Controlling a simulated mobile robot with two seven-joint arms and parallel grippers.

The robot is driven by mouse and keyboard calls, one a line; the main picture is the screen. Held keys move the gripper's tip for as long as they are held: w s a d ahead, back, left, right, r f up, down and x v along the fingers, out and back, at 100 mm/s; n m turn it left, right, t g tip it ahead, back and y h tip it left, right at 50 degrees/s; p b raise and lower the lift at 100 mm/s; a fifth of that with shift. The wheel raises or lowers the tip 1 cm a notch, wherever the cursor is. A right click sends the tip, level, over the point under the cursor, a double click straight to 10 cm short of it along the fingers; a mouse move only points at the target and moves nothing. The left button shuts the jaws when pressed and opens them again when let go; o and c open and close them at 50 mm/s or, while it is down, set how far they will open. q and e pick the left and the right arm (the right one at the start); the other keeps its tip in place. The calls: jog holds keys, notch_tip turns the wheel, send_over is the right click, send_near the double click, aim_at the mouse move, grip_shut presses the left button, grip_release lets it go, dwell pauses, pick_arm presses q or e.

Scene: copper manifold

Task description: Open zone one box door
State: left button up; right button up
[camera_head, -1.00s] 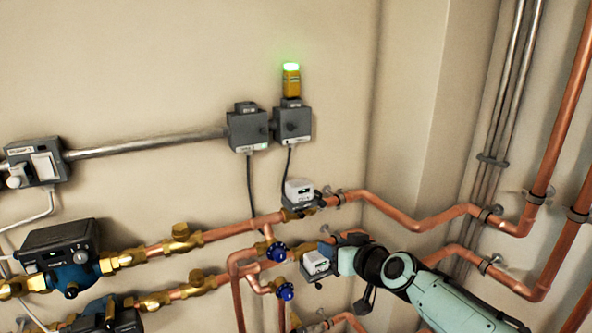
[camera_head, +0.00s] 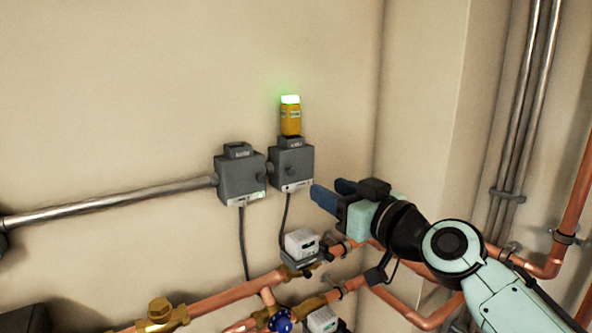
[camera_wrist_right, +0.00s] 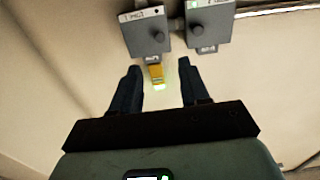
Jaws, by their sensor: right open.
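Two grey wall boxes hang side by side: the left box (camera_head: 240,180) and the right box (camera_head: 291,166). Both have closed fronts, and I cannot read for certain which is zone one. The right box carries a yellow beacon (camera_head: 290,120) with a lit green top. My right gripper (camera_head: 330,192) is open and empty, just right of and slightly below the right box. In the wrist view, the beaconed box (camera_wrist_right: 146,36) and the other box (camera_wrist_right: 208,22) appear inverted beyond the spread fingers (camera_wrist_right: 159,67). Both show a round knob. My left gripper is out of view.
A metal conduit (camera_head: 110,201) runs from the left box along the wall. Cables drop from both boxes. White-topped actuators (camera_head: 301,242), copper pipes (camera_head: 225,298) and a blue valve knob (camera_head: 281,321) lie below. The wall above the boxes is clear; a wall corner stands right.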

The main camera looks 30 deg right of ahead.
aim_at(293, 171)
jog(key=w+p, duration=0.1)
jog(key=w, duration=0.2)
jog(key=w+p, duration=0.1)
jog(key=w, duration=0.2)
jog(key=w+p, duration=0.1)
jog(key=w, duration=0.3)
jog(key=shift+a, duration=0.4)
jog(key=shift+w, duration=0.45)
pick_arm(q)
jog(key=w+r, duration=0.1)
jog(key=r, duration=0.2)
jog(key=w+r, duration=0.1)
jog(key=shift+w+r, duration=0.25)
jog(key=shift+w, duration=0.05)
pick_arm(e)
jog(key=shift+s, duration=0.1)
grip_shut()
